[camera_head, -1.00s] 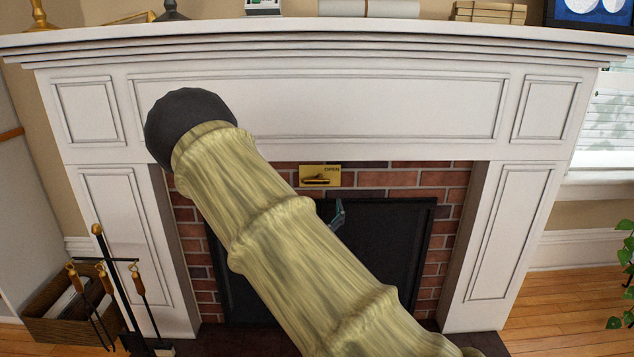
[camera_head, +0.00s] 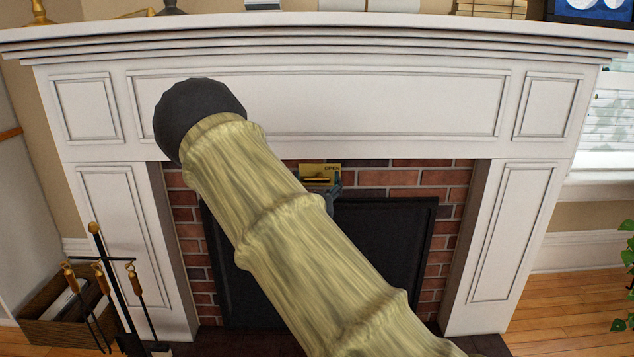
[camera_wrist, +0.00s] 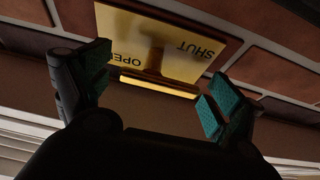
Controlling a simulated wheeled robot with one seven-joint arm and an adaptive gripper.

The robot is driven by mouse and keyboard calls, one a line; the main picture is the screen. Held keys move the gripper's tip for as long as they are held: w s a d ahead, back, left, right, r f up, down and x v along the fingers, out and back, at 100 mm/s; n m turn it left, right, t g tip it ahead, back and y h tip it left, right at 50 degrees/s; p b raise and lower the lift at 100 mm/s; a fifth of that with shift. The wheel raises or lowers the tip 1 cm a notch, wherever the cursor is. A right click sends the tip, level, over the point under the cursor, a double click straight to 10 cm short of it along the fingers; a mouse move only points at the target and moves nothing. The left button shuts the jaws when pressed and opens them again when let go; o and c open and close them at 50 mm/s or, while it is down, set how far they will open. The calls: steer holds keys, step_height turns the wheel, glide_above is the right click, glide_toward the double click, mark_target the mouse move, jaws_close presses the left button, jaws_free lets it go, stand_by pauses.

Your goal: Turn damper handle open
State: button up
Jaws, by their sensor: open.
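The brass damper plate (camera_head: 331,168) is set in the brick above the firebox, partly overlapped by my gripper (camera_head: 334,186). In the wrist view the plate (camera_wrist: 196,45) carries the words OPEN and SHUT. The brass damper handle (camera_wrist: 158,84) is a bar that stands out from the plate and lies roughly along it. My gripper (camera_wrist: 158,87) is open, with teal finger pads on either side of the handle's bar. I see no clear contact between pads and bar. In the head view my arm hides most of the gripper.
The white mantel (camera_head: 320,48) juts out above the plate. Red brick (camera_head: 405,178) surrounds the plate, and a dark fire screen (camera_head: 385,250) stands below. A fire tool stand (camera_head: 108,270) and a wooden box (camera_head: 50,318) are at the left. Wooden floor shows at the right.

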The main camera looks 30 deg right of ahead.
steer(key=c, duration=1)
steer(key=shift+m+g+h, duration=0.3)
steer(key=shift+m, duration=0.2)
steer(key=m, duration=0.1)
steer(key=m+g+h+p, duration=0.1)
steer(key=m, duration=0.1)
steer(key=m+h+p, duration=0.1)
steer(key=m, duration=0.1)
steer(key=shift+d+r+g, duration=0.1)
steer(key=shift+r+g, duration=0.2)
steer(key=shift+g, duration=0.1)
steer(key=m+g, duration=0.1)
steer(key=m, duration=0.2)
steer(key=m+g+h+p, duration=0.1)
steer(key=m, duration=0.2)
steer(key=shift+s+d+r+m+g+h+p, duration=0.1)
steer(key=shift+s+d+m+g+h+p, duration=0.05)
steer(key=shift+m+g+h+p, duration=0.2)
steer(key=m+g, duration=0.1)
steer(key=m, duration=0.1)
steer(key=m+g+p, duration=0.1)
steer(key=m, duration=0.2)
steer(key=shift+s+d, duration=0.1)
steer(key=shift+d, duration=0.05)
steer(key=shift+s+d+m+g+y, duration=0.1)
steer(key=shift+m+g+y, duration=0.3)
steer(key=shift+m, duration=0.8)
steer(key=shift+m+g+y, duration=0.25)
steer(key=shift+m+g, duration=0.2)
steer(key=shift+m, duration=0.7)
